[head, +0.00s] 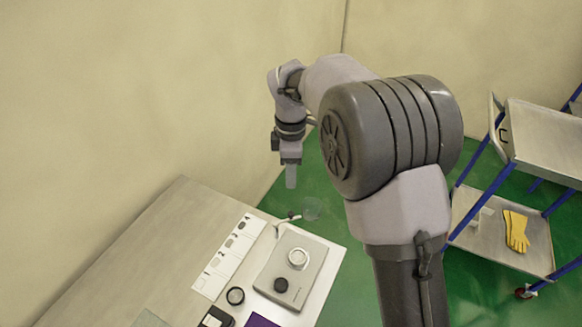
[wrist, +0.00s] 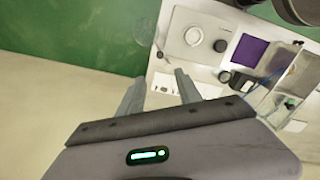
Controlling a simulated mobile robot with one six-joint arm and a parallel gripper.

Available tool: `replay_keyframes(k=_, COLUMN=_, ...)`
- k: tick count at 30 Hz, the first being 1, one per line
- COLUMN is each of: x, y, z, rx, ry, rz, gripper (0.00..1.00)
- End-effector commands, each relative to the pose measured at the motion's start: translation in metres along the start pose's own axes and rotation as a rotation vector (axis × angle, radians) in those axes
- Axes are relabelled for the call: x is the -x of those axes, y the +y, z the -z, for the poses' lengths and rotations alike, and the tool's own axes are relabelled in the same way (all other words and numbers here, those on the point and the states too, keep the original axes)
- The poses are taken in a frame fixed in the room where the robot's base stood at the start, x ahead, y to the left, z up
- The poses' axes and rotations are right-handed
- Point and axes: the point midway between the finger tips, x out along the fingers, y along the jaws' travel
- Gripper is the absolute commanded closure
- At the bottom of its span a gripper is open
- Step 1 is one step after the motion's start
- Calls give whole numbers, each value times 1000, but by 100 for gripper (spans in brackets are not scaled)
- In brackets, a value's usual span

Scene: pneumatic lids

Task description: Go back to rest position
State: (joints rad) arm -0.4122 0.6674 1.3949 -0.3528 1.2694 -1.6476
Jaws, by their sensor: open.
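My gripper (head: 290,176) hangs from my raised arm, fingers pointing down, above the far edge of the table (head: 150,235) in the head view. In the wrist view my gripper (wrist: 158,90) shows two grey fingers spread apart with nothing between them. It is open and empty, and touches nothing that I can see. My large arm joint hides part of the floor and the area right of the table in the head view.
A grey device (head: 310,261) with a round pale plate and black knob sits on the table. Beside it lie a white numbered strip (head: 222,268), a black ring (head: 235,295) and a purple square (head: 262,321). A trolley (head: 540,140) with yellow gloves (head: 516,231) stands right. Walls stand behind.

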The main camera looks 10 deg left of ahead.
Motion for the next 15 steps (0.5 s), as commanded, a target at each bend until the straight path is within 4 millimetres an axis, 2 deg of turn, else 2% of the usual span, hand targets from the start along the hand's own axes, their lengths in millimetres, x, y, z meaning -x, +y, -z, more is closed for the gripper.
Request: replay_keyframes(k=15, x=4, y=-2, z=-4, rx=-32, ry=5, rz=-8, gripper=59)
